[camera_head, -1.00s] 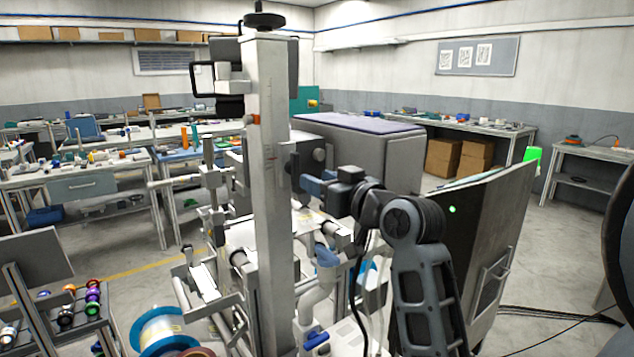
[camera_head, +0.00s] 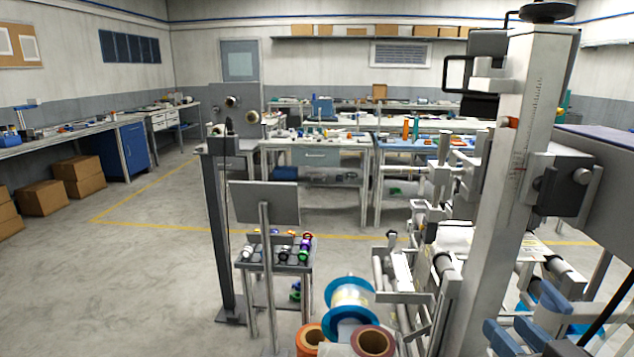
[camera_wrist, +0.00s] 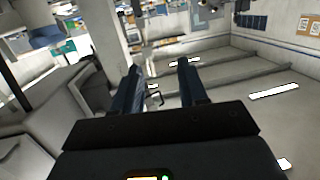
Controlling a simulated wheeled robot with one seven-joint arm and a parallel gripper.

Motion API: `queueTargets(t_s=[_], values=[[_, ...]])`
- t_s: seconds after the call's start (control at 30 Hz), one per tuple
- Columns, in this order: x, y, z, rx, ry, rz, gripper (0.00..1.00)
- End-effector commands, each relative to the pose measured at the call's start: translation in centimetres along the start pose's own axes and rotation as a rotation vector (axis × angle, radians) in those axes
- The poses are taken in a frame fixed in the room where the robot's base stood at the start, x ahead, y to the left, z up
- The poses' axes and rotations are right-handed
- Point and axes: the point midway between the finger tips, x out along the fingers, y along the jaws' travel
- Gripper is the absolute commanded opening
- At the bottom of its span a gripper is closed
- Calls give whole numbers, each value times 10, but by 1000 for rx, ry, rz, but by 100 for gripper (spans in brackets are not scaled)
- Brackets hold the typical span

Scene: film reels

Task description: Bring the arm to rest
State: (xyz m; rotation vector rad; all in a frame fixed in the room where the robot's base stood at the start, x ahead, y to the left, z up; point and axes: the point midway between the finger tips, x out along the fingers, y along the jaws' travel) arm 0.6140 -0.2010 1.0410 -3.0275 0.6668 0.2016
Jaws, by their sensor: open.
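My gripper (camera_wrist: 158,88) is open in the wrist view, with two dark blue fingers apart and nothing between them. Behind the fingers are a grey surface and the room, tilted in the picture. In the head view my gripper is not clearly seen; only blue and grey parts, probably of my arm, show at the lower right edge.
A tall machine column (camera_head: 508,180) with rollers stands close at the right. The left floor (camera_head: 120,270) is clear; benches line the back.

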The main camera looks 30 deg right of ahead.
Motion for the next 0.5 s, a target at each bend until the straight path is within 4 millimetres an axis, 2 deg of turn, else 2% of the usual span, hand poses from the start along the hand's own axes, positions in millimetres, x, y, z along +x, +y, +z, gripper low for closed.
queueTargets(t_s=[0.03,0.2,0.37,0.5], values=[[-14,-13,15,-7,-22,-26,43],[-61,-47,49,-31,-54,-103,43],[-112,-71,72,-54,-81,-186,43],[-160,-87,85,-72,-104,-267,43]])
